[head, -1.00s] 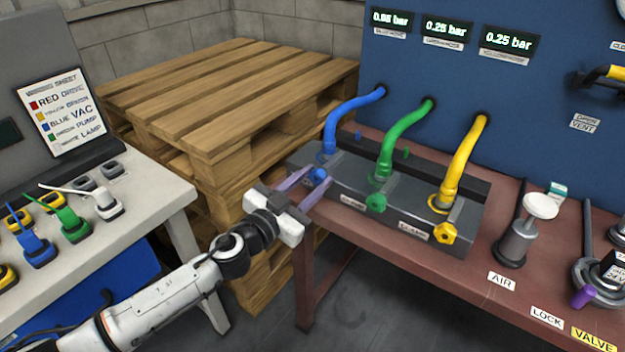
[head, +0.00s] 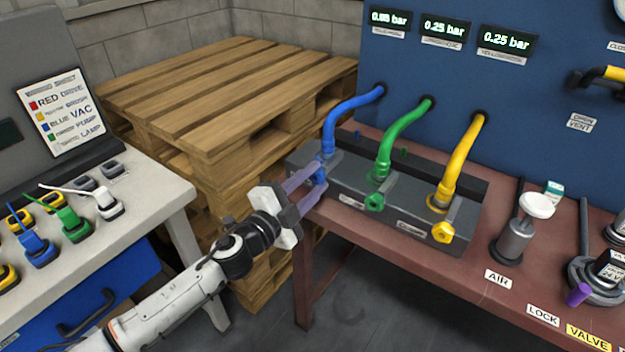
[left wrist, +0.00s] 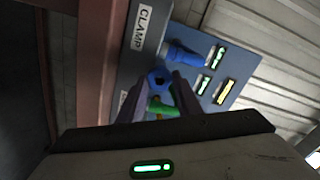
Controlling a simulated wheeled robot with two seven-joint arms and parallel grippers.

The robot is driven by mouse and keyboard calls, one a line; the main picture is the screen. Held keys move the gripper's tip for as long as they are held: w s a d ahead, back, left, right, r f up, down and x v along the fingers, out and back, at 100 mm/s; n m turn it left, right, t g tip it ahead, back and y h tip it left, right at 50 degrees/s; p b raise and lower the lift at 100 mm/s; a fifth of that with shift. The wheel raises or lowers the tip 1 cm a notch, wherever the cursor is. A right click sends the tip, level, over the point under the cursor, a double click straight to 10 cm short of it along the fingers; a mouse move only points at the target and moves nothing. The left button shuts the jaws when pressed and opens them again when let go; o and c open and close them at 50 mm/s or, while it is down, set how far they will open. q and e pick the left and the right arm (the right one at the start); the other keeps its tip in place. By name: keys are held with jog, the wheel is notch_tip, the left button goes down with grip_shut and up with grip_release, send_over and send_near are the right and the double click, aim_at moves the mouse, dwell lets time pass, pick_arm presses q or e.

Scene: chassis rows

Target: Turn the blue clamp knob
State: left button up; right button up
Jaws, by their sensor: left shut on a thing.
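The blue clamp knob (head: 319,178) sits at the left end of the dark manifold block (head: 400,205), under the blue hose (head: 343,118). My left gripper (head: 318,176) has its purple fingers on either side of the knob and is shut on it. In the left wrist view the blue knob (left wrist: 158,80) shows between the two dark fingertips (left wrist: 158,84). The green knob (head: 375,202) and yellow knob (head: 442,232) are farther right on the block. My right gripper is not in view.
Wooden pallets (head: 220,90) are stacked behind my left arm. A white bench (head: 150,200) with coloured plugs stands at the left. The red-brown bench (head: 350,235) carries the block, with a white-topped cylinder (head: 537,205) farther right. Three pressure displays (head: 508,43) are on the blue panel.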

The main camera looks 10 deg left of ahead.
pick_arm(q)
jog(key=shift+m, duration=0.5)
jog(key=o, duration=1)
jog(key=shift+o, duration=0.2)
jog(key=v, duration=1)
jog(key=shift+b, duration=0.3)
jog(key=shift+s, duration=0.15)
